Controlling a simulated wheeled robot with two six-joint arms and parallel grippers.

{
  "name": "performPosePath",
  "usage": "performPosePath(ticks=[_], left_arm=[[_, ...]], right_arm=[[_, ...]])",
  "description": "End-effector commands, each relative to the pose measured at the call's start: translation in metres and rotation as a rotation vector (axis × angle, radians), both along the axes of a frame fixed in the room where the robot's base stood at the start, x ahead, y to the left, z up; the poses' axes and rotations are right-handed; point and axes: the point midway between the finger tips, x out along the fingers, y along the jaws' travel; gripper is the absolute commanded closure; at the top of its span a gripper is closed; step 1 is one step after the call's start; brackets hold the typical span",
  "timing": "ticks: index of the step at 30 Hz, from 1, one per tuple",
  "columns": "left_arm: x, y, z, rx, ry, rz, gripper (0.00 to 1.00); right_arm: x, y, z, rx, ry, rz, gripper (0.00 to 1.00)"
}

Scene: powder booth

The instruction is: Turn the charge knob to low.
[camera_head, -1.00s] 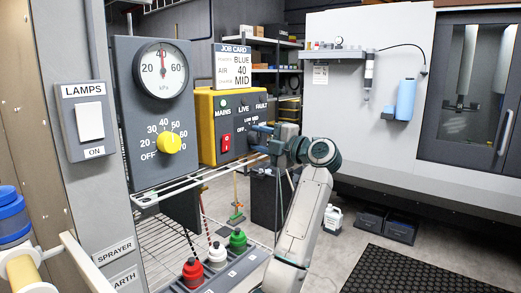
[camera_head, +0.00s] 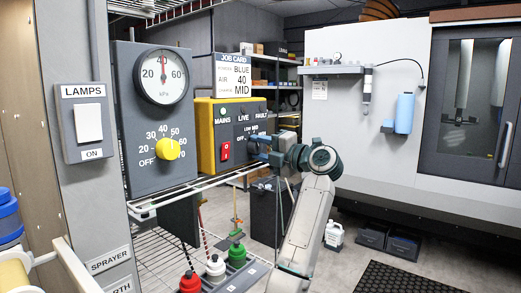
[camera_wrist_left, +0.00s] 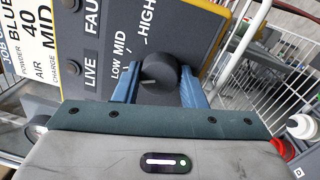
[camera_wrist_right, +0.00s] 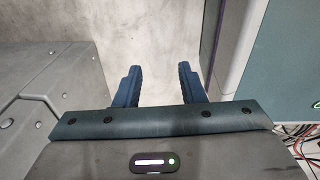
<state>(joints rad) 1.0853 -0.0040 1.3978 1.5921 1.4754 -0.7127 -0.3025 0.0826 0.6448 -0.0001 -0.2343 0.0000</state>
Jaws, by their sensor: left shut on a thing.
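The charge knob (camera_wrist_left: 158,80) is a dark round knob on the grey face of the yellow-edged control box (camera_head: 204,140). LOW, MID and HIGH are printed around it. Its pale pointer line points left in the left wrist view, toward the LOW side; I cannot tell its exact setting. My left gripper (camera_wrist_left: 160,88) is shut on the knob, one blue finger on each side. In the head view the left gripper (camera_head: 259,151) is at the box's right part and hides the knob. My right gripper (camera_wrist_right: 159,82) is open and empty above the floor, away from the box.
A job card (camera_head: 233,75) reading BLUE, 40, MID stands on the box. A red switch (camera_head: 226,151) is left of the gripper. The gauge panel (camera_head: 130,110) with a yellow knob (camera_head: 168,148) stands left. A wire shelf (camera_head: 165,205) with capped bottles (camera_head: 215,266) lies below.

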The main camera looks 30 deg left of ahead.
Motion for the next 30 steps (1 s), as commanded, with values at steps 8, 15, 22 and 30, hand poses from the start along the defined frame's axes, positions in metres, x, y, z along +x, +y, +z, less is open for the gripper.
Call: performPosePath(ticks=[8,15,22,30], left_arm=[[0.000,0.000,-0.003,-0.003,0.003,0.002,0.41],[0.000,-0.004,-0.003,-0.003,0.002,0.000,0.41],[-0.002,-0.041,-0.008,-0.005,0.003,-0.004,0.41],[-0.007,-0.091,-0.010,-0.004,0.002,-0.002,0.41]], right_arm=[[-0.003,0.004,-0.001,0.004,0.006,-0.002,0.64],[-0.006,0.004,-0.004,0.005,0.010,-0.002,0.64],[-0.002,0.004,-0.018,0.005,0.007,-0.002,0.64],[0.005,0.002,-0.030,0.002,0.003,-0.001,0.64]])
